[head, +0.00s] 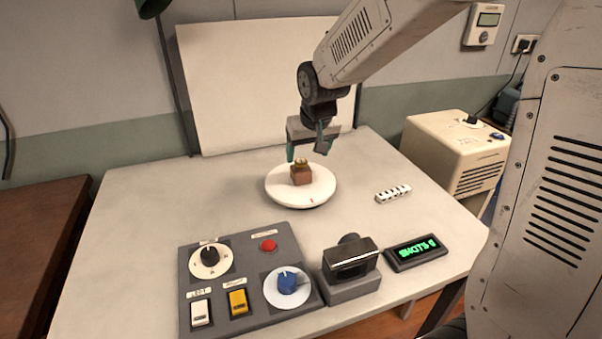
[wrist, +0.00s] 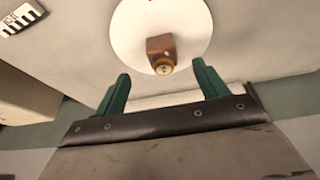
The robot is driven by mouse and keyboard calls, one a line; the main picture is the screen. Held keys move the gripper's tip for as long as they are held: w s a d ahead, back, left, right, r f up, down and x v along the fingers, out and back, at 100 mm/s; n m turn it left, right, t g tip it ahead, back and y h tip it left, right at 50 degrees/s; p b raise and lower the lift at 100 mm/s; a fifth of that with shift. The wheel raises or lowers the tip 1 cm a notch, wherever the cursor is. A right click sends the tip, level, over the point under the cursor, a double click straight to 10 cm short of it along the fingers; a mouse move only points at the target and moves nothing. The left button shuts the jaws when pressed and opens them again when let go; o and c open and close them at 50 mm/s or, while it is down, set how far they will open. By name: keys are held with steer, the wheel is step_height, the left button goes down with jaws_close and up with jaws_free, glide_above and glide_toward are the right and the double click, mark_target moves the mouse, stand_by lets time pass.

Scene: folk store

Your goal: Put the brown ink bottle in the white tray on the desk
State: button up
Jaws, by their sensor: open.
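The brown ink bottle (head: 301,176) is a small square block with a gold cap. It stands upright near the middle of a round white disc (head: 277,190) on the desk (head: 140,225). My gripper (head: 307,152) is open and empty, above and just behind the bottle in the head view. In the wrist view the green fingers (wrist: 161,72) are spread apart, and the bottle (wrist: 160,46) shows just beyond the gap between their tips. The fingers do not appear to touch it. No white tray other than this disc can be made out.
A grey control panel (head: 255,253) with knobs and switches lies at the front left. A dark device on a grey base (head: 350,288) and a green-lit display (head: 415,252) stand beside it. A small black-and-white striped strip (head: 393,194) lies right of the disc. A white backdrop (head: 245,85) stands behind.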

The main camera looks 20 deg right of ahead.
mark_target(302, 165)
steer(key=w+f, duration=0.2)
steer(key=w, duration=0.1)
steer(key=shift+a+f, duration=0.3)
steer(key=shift+f, duration=0.1)
steer(key=x, duration=0.7)
steer(key=shift+s+d, duration=0.1)
steer(key=shift+d, duration=0.15)
steer(key=shift+c, duration=0.3)
steer(key=c, duration=1.2)
steer(key=shift+r, duration=0.1)
